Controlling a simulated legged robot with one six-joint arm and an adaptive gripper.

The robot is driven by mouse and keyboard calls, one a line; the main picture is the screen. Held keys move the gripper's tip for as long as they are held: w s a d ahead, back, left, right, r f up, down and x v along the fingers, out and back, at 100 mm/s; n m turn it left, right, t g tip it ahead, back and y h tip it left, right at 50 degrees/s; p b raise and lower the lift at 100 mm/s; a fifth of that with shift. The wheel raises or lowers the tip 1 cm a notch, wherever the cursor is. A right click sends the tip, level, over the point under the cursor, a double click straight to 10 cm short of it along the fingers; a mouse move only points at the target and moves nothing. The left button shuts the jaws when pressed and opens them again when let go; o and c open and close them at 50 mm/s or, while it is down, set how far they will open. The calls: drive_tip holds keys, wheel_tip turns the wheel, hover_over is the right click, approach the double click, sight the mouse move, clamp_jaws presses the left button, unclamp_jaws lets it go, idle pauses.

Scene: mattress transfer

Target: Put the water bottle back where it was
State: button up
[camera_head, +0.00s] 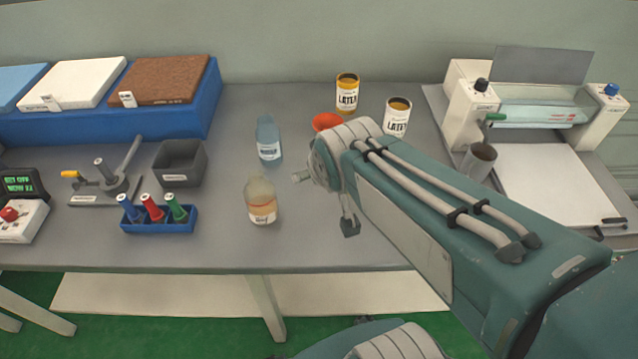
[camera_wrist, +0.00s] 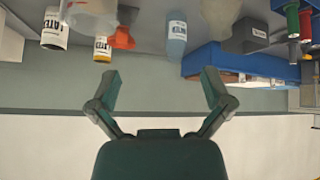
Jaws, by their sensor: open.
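A pale blue bottle (camera_head: 268,140) with a white label stands upright on the grey table, left of the orange-red funnel-like piece. It also shows near the top of the wrist view (camera_wrist: 176,42). A clear bottle (camera_head: 261,200) with orange-tinted contents and a label stands nearer the table's front edge.
Two latex cans (camera_head: 347,94) (camera_head: 396,117) and an orange-red piece (camera_head: 327,122) stand beyond my arm. A white machine (camera_head: 555,175) fills the right.

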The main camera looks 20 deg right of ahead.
drive_tip(key=s+a+r+g+y, duration=0.1)
drive_tip(key=s+a+g, duration=0.1)
drive_tip(key=s, duration=0.6)
drive_tip(key=shift+s+a+r, duration=0.25)
drive_tip(key=shift+s+r, duration=0.1)
